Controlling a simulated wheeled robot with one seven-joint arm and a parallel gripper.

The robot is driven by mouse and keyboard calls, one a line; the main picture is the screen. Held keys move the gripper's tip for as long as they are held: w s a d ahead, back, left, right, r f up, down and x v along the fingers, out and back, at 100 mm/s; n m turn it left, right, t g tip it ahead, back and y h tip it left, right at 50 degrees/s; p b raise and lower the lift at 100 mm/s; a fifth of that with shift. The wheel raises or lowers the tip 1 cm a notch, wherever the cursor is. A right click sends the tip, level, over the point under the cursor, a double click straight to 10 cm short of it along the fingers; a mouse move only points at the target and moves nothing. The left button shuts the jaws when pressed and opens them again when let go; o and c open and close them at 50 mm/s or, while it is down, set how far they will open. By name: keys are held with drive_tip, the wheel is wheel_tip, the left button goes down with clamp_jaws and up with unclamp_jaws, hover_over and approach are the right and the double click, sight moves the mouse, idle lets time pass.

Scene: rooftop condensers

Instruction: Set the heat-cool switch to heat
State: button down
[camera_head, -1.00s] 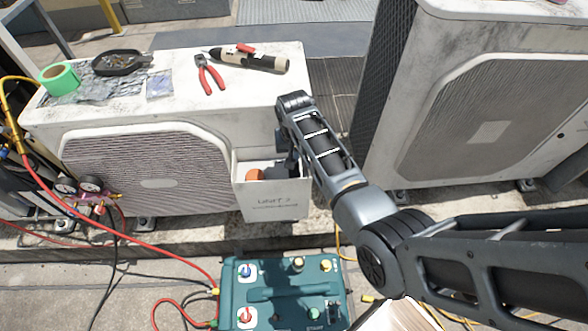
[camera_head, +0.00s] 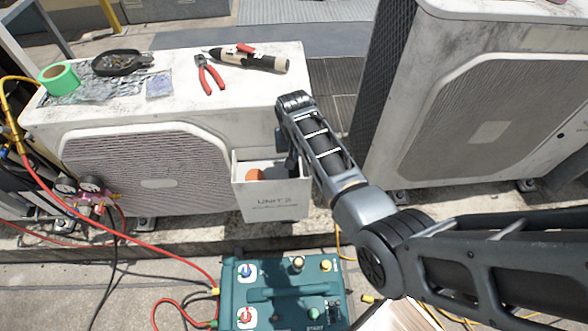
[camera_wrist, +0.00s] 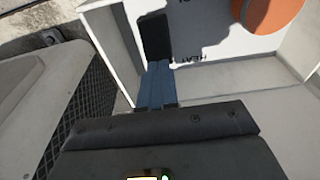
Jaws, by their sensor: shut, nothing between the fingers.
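An open-topped white box (camera_head: 270,205) is on the front of the left condenser, with blurred lettering on its outer face. My gripper (camera_wrist: 155,38) reaches down into it. Its blue fingers lie side by side, shut, and end in a dark tip against or just above the white panel. A HEAT label (camera_wrist: 200,58) is on that panel, just right of the fingers. A round orange part (camera_wrist: 270,12) sits at the wrist view's upper right, apart from the fingers; it also shows in the head view (camera_head: 254,175). I cannot make out the heat-cool switch; the fingers may hide it.
The box's pale walls (camera_wrist: 245,82) stand close around the fingers. The right condenser (camera_head: 480,110) is close to my arm. Red-handled pliers (camera_head: 209,75), green tape (camera_head: 60,78) and a dark tray (camera_head: 122,62) lie on the left condenser. A teal machine (camera_head: 280,290) with hoses stands below.

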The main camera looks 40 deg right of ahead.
drive_tip(key=shift+f+b, duration=0.65)
drive_tip(key=shift+f, duration=0.3)
idle(0.8)
wheel_tip(320, 180, up, 7)
drive_tip(key=p, duration=0.7)
drive_tip(key=shift+s, duration=0.1)
idle(0.6)
